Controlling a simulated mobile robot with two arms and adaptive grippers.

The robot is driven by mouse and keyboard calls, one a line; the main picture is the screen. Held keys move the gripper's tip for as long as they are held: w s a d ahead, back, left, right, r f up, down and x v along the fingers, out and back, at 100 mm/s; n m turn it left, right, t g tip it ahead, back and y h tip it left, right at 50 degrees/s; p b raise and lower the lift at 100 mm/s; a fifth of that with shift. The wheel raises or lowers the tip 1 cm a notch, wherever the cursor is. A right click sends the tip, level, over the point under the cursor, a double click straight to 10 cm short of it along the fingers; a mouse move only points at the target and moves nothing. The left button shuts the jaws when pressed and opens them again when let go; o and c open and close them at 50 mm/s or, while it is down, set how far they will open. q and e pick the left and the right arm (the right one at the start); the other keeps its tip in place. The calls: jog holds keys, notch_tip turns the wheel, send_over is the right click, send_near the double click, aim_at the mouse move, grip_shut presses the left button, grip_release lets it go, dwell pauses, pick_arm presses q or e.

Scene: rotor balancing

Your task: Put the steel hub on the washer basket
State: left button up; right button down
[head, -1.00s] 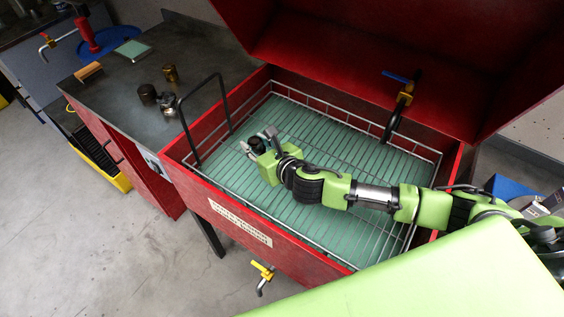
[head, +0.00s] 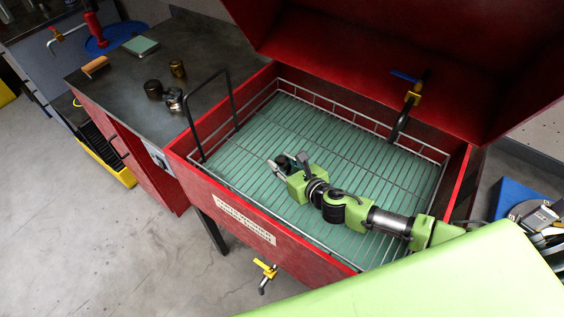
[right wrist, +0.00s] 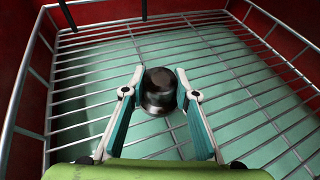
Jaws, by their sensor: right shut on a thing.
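The steel hub is a dark, shiny metal cylinder with a wider rim. In the right wrist view the hub (right wrist: 160,91) sits between the two fingers of my right gripper (right wrist: 159,97), which is shut on it. In the head view my right gripper (head: 287,163) is inside the washer, over the left-middle part of the washer basket (head: 365,195), and partly hides the hub. The wire basket also shows in the right wrist view (right wrist: 95,70), behind and below the hub. I cannot tell whether the hub touches the wires. My left gripper is not in view.
The red washer's walls (head: 262,228) surround the basket, and its lid stands open behind. A black handle hoop (head: 187,115) rises at the left, and a tap (head: 412,98) at the back. Several small metal parts (head: 153,89) stand on the bench. Much of the basket is bare.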

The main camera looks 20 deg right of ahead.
jog(key=c, duration=1.6)
grip_release()
jog(key=shift+f, duration=0.1)
jog(key=v, duration=1)
jog(key=shift+s+d+b, duration=0.1)
jog(key=shift+s+b, duration=0.2)
jog(key=shift+b, duration=0.05)
jog(key=shift+v, duration=0.8)
